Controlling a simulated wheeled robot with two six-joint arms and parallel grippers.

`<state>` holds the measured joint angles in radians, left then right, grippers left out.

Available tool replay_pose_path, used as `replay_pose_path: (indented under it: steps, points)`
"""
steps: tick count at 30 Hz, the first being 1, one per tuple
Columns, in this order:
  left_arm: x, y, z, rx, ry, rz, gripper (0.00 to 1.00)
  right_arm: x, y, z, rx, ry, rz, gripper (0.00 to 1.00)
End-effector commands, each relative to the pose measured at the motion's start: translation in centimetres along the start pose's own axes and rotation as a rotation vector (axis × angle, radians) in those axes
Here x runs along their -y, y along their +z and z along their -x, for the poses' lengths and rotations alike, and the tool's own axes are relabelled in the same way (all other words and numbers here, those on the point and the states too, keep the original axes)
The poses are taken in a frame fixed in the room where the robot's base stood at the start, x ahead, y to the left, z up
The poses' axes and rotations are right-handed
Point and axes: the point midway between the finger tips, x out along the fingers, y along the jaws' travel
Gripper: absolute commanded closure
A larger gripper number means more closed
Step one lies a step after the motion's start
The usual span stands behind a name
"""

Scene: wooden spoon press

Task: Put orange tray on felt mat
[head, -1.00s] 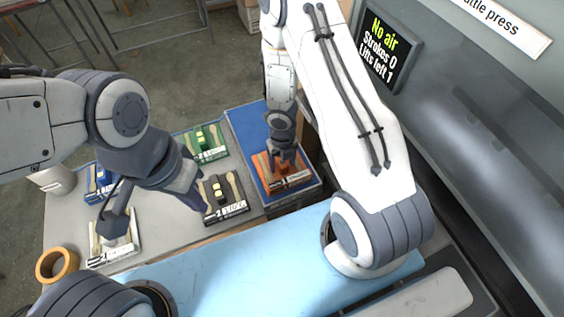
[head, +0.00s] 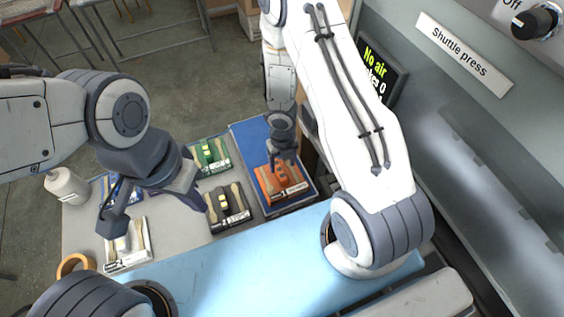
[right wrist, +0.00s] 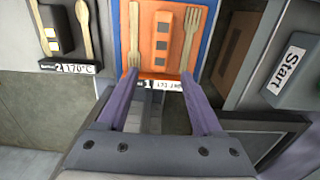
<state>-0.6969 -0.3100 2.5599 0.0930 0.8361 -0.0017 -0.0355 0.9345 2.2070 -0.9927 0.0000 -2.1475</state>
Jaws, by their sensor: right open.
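The orange tray (head: 268,184) lies on the blue felt mat (head: 249,140), toward its near end. It carries wooden cutlery and a dark-spotted orange block. In the right wrist view the orange tray (right wrist: 152,66) shows a fork on each side of the block and a partly covered white label. My right gripper (head: 286,161) is over the tray's far part in the head view. In the right wrist view its fingers (right wrist: 161,82) are spread at the tray's label edge, with nothing between them. My left gripper (head: 155,214) is open and empty, over the left table.
A black tray (head: 228,212), a green tray (head: 210,157), a white tray (head: 126,247) and a partly hidden blue tray stand on the grey table. A white bottle (head: 67,186) and a tan ring (head: 75,265) are at its left. The press (head: 470,140) stands at right.

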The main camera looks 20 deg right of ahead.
Motion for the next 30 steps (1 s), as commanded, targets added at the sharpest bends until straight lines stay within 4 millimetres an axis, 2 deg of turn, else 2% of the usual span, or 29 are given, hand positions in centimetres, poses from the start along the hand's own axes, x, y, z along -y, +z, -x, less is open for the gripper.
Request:
replay_pose_path:
  steps: [1,3,8,11,14,16,18,20,23,24,27,30]
  points:
    - [-0.1,-0.1,1.7,0.0,0.0,-0.002,1.0,0.0,0.0,1.7,0.0,0.0,0.001,0.33]
    - [-0.2,-0.1,2.7,0.0,0.0,-0.003,1.0,0.0,0.0,2.7,0.0,0.0,0.0,0.33]
    - [-0.3,-0.2,3.9,0.0,0.0,-0.006,1.0,0.0,0.0,4.0,0.001,-0.001,-0.004,0.33]
    - [-0.3,-0.2,4.0,0.0,0.0,-0.007,1.0,-0.3,0.6,5.4,0.019,-0.021,-0.075,0.33]
    - [-0.3,-0.2,3.9,0.0,0.0,-0.007,1.0,-1.1,1.6,8.8,0.069,-0.06,-0.281,0.33]
    - [-0.3,-0.2,3.9,0.0,0.0,-0.007,1.0,-2.1,1.9,12.3,0.118,-0.081,-0.506,0.33]
    - [-0.3,-0.2,3.8,0.0,0.0,-0.007,1.0,-3.5,1.4,16.1,0.166,-0.084,-0.77,0.33]
    - [-0.3,-0.2,3.8,0.0,0.0,-0.007,1.0,-4.8,0.3,19.2,0.196,-0.069,-1.006,0.33]
    - [-0.3,-0.2,3.8,0.0,0.0,-0.007,1.0,-7.0,-2.6,23.8,0.212,-0.019,-1.394,0.33]
    - [-0.3,-0.2,3.8,0.0,0.0,-0.007,1.0,-7.9,-4.1,25.4,0.203,0.004,-1.545,0.33]
    - [-0.3,-0.2,3.8,0.0,0.0,-0.007,1.0,-10.0,-8.2,28.7,0.144,0.057,-1.897,0.33]
    - [-0.3,-0.2,3.8,0.0,0.0,-0.007,1.0,-11.5,-12.2,30.9,0.053,0.076,-2.178,0.33]
